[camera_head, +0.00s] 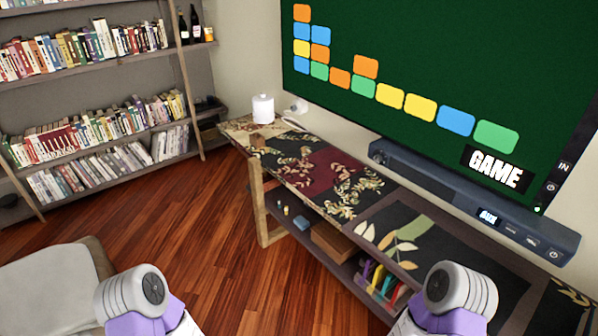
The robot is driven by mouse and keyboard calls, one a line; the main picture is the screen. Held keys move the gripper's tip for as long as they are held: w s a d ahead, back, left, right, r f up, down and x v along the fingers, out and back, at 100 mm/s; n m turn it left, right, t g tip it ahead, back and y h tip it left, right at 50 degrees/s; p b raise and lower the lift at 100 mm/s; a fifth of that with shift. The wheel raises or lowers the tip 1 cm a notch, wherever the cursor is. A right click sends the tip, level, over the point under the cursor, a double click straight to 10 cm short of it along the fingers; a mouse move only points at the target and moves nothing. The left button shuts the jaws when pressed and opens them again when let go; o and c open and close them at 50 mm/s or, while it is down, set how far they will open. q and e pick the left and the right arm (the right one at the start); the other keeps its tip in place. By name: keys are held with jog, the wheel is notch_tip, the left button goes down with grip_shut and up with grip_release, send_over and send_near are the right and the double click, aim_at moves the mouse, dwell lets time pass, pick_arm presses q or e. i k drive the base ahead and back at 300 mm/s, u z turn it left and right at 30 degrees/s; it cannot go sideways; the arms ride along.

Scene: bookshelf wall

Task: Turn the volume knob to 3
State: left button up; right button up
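A long dark soundbar (440,182) lies on the patterned console table below the screen. A small round dark part that looks like the volume knob (379,155) is at its left end. Its setting is too small to read. A lit display (488,216) that seems to read "AUX" and several small buttons are toward the soundbar's right end. Parts of my two arms, white with purple, show at the bottom edge, well apart from the soundbar. Neither gripper's fingers can be seen.
The console table (322,166) has a lower shelf with a box and colourful items. A white canister (263,109) stands at its far left end. A large screen (450,75) hangs above. Bookshelves (100,110) are at left, a grey seat (45,290) at lower left. The wooden floor (190,215) between is clear.

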aim_at(377, 158)
jog(key=z, duration=0.55)
jog(key=k, duration=0.2)
jog(key=u, duration=1.3)
jog(key=i, duration=1.25)
jog(key=z, duration=0.9)
